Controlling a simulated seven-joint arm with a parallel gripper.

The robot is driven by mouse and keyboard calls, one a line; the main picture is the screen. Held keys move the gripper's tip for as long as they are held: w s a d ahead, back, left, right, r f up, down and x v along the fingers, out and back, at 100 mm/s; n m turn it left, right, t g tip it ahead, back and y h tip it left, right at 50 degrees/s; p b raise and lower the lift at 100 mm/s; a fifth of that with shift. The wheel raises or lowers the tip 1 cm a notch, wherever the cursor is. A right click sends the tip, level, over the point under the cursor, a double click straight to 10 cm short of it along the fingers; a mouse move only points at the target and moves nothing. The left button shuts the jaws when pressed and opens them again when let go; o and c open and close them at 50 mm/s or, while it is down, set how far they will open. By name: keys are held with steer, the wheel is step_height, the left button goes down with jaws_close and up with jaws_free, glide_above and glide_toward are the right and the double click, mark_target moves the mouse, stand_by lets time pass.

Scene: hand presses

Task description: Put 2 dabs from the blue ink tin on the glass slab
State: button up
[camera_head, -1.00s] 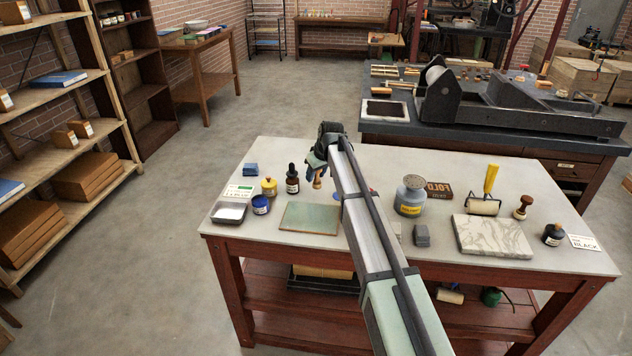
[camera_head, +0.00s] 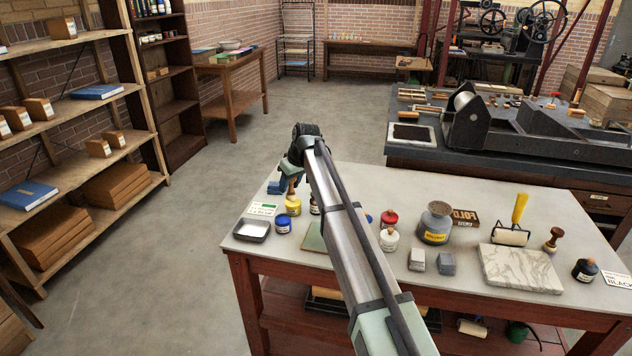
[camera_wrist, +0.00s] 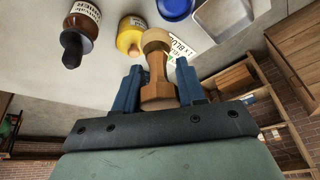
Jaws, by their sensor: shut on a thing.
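The blue ink tin (camera_head: 283,224) stands near the table's left end; part of a blue tin also shows at the top of the wrist view (camera_wrist: 176,8). My gripper (camera_wrist: 158,84) is shut on a wooden dabber (camera_wrist: 157,68) with a pale rounded end. In the head view my gripper (camera_head: 292,176) holds the dabber in the air at the table's far left edge, beyond the yellow tin (camera_head: 293,206). The greenish glass slab (camera_head: 314,238) is mostly hidden behind my arm, so I cannot tell whether it bears marks.
A grey metal tray (camera_head: 251,230) lies left of the blue tin, with a label card (camera_head: 263,209) behind it. A dark dropper bottle (camera_wrist: 81,27) is close to the yellow tin. A red tin (camera_head: 389,217), a grey jar (camera_head: 435,224) and a marble slab (camera_head: 520,268) are farther right.

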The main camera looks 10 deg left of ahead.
steer(key=shift+s+a+m, duration=0.45)
steer(key=shift+s+m, duration=0.1)
steer(key=shift+s, duration=0.15)
steer(key=shift+s+a+m, duration=0.45)
steer(key=shift+s+m, duration=0.1)
steer(key=shift+s, duration=0.1)
steer(key=shift+f, duration=0.15)
steer(key=shift+f, duration=2.85)
steer(key=shift+f, duration=0.7)
steer(key=shift+r, duration=0.1)
step_height(320, 180, up, 7)
stand_by(0.5)
stand_by(0.4)
